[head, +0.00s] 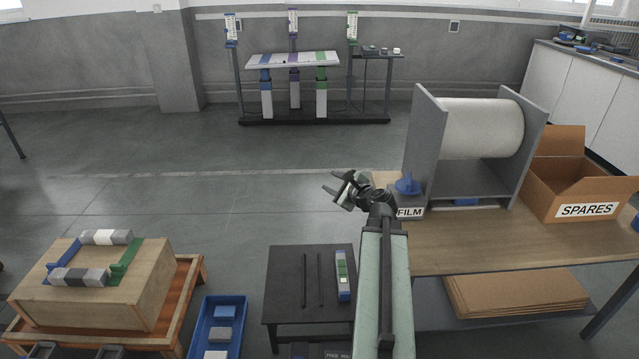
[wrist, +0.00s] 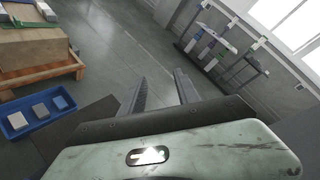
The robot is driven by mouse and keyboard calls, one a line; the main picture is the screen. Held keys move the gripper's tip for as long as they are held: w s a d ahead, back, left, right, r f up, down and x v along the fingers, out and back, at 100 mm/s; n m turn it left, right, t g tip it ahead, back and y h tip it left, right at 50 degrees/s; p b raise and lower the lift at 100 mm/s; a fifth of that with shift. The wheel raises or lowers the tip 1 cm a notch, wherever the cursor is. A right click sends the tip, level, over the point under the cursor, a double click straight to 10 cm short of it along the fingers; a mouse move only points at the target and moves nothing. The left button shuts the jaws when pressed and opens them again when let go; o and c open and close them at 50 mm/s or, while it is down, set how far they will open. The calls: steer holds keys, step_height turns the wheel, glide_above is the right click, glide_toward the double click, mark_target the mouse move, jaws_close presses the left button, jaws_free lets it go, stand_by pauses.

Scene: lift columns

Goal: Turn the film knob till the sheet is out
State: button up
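The film knob (head: 408,184) is a blue knob at the left front of the film dispenser, above a label reading FILM (head: 410,212). A large white film roll (head: 482,127) sits between two grey side plates. A small blue patch (head: 466,201) shows below the roll; I cannot tell what it is. No sheet can be made out hanging out. My gripper (head: 336,190) is just left of the knob, apart from it, pointing left. Its two fingers are spread with nothing between them, as the wrist view (wrist: 163,82) also shows. The knob is not in the wrist view.
An open cardboard box marked SPARES (head: 587,209) stands right of the dispenser on the wooden table (head: 500,245). A dark low table (head: 285,290), a blue bin (head: 207,325) and a wooden crate (head: 150,275) stand in front. Open floor (head: 230,200) lies to the left.

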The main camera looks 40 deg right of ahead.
steer(key=shift+w+a+n+g+y+p, duration=0.2)
steer(key=shift+a+n, duration=0.3)
steer(key=shift+a, duration=0.35)
steer(key=shift+w+a+n+g+y+p, duration=0.1)
steer(key=shift+w+a+n+y+p, duration=0.3)
steer(key=shift+a, duration=0.45)
steer(key=shift+w+a+n+g+y+p, duration=0.1)
steer(key=shift+a+n+y, duration=0.1)
steer(key=shift+a+n, duration=0.55)
steer(key=shift+s+a, duration=0.1)
